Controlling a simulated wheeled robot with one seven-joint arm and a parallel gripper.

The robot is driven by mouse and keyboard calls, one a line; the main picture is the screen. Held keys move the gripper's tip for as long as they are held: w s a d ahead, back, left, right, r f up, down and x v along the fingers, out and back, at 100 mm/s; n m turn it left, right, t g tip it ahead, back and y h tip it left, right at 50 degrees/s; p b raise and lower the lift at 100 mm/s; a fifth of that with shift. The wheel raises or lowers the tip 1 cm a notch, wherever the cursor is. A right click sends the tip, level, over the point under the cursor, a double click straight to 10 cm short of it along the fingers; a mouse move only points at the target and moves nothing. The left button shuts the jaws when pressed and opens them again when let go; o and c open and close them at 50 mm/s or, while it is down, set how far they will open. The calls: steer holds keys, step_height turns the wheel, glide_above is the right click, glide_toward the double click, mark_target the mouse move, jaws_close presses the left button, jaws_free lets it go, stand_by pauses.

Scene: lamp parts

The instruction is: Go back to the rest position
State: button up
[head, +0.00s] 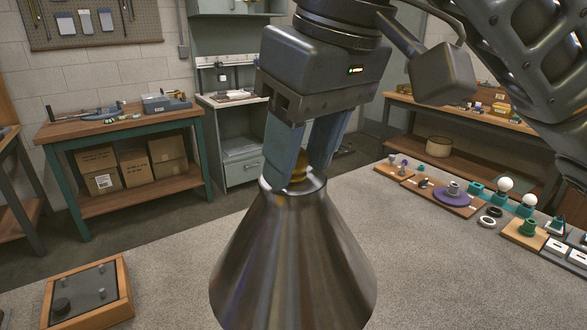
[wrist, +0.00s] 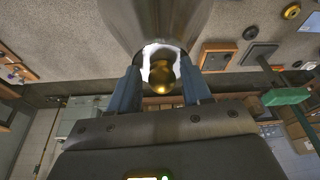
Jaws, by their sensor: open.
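A brushed-metal cone lampshade (head: 292,262) stands upright, narrow end up, in the front middle of the head view. It also shows at the top of the wrist view (wrist: 155,18). A rounded gold piece (head: 300,172) sits at its top opening; the wrist view shows it shiny (wrist: 163,82) against a bright white rim. My gripper (head: 297,178) is right over the shade's top, pointing down. Its two blue-grey fingers are apart, one on each side of the gold piece. Whether a finger touches the shade or the gold piece, I cannot tell.
A wooden-framed tray (head: 126,280) with a dark panel lies at front left. Several boards with small lamp parts and white bulbs (head: 506,184) line the table's right side. Workbenches (head: 120,128) stand behind.

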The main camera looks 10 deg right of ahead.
steer(key=n, duration=0.3)
steer(key=shift+w+d+f+g+y+p, duration=0.1)
steer(key=shift+f+g+y+p, duration=0.2)
steer(key=shift+y, duration=0.1)
steer(key=shift+r, duration=0.1)
jaws_close()
steer(key=shift+r+m+h+p, duration=0.1)
steer(key=shift+m+h+p, duration=0.3)
steer(key=shift+m+p, duration=0.8)
steer(key=m, duration=0.3)
steer(key=m+t+h, duration=0.1)
steer(key=shift+a+m+b, duration=0.25)
steer(key=shift+m+b, duration=0.05)
steer(key=m+h, duration=0.1)
steer(key=m, duration=0.1)
steer(key=shift+a+m, duration=0.15)
steer(key=shift+m, duration=0.25)
steer(key=m, duration=0.2)
steer(key=m+h, duration=0.1)
steer(key=m, duration=0.1)
steer(key=shift+a+f, duration=0.15)
steer(key=shift+f, duration=0.05)
